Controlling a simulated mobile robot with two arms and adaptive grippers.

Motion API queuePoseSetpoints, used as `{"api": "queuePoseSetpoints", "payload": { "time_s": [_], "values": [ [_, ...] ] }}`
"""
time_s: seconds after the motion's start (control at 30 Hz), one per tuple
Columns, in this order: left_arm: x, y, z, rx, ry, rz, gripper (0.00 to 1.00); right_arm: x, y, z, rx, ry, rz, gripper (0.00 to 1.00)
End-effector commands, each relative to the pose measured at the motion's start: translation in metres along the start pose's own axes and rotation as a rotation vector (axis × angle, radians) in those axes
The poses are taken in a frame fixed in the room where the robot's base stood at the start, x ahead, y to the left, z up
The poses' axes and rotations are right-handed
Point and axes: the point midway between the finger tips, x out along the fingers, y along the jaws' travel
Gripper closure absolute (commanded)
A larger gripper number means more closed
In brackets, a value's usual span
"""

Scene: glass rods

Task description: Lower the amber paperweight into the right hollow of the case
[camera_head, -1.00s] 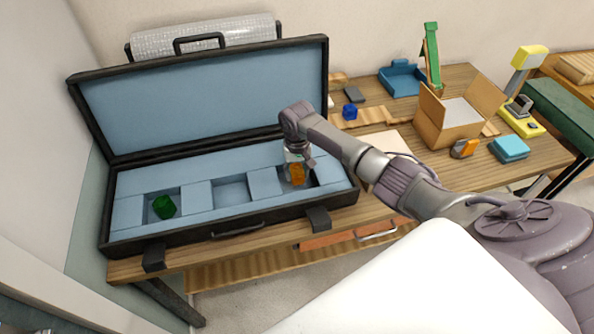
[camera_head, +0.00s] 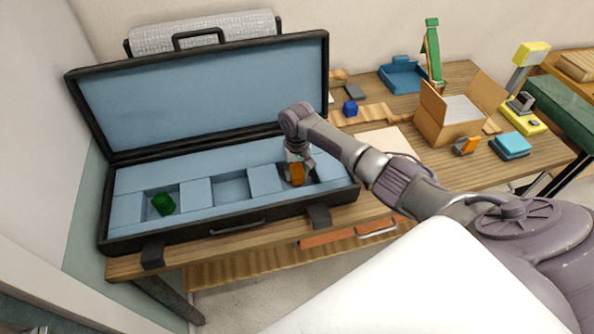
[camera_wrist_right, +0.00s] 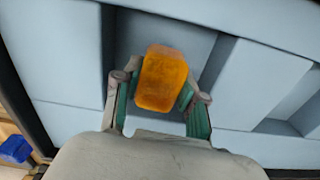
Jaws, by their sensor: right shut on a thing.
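The amber paperweight (camera_head: 297,174) is an orange block in my right gripper (camera_head: 298,166), over the right hollow of the open case (camera_head: 135,238). In the right wrist view, the two green-padded fingers of my right gripper (camera_wrist_right: 160,100) are shut on the paperweight (camera_wrist_right: 163,80). The right hollow (camera_wrist_right: 185,42) shows around and beyond the paperweight there. I cannot tell how deep the paperweight sits. A green paperweight (camera_head: 163,204) lies in the left hollow. The middle hollow (camera_head: 231,188) is empty. My left gripper is not in view.
The case's lid (camera_head: 205,90) stands open at the back. On the table to the right are an open cardboard box (camera_head: 447,125), a blue tray (camera_head: 403,76), a small blue block (camera_head: 350,108) and a light blue stack (camera_head: 510,146). Black latches (camera_head: 319,217) line the case's front edge.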

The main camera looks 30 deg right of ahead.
Motion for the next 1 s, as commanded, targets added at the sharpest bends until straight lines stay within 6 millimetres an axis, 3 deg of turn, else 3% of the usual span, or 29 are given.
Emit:
{"api": "queuePoseSetpoints", "payload": {
  "time_s": [0.87,0.9,1.0],
  "values": [
    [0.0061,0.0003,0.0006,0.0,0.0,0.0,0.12,0.0097,0.0,-0.0003,0.0,0.001,0.0,1.0],
    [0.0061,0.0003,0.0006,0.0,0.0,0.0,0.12,0.0097,0.0,-0.0003,0.0,0.001,0.0,0.54],
    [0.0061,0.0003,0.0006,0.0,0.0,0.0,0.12,0.0097,0.0,-0.0003,0.0,0.001,0.0,0.37]
  ]
}}
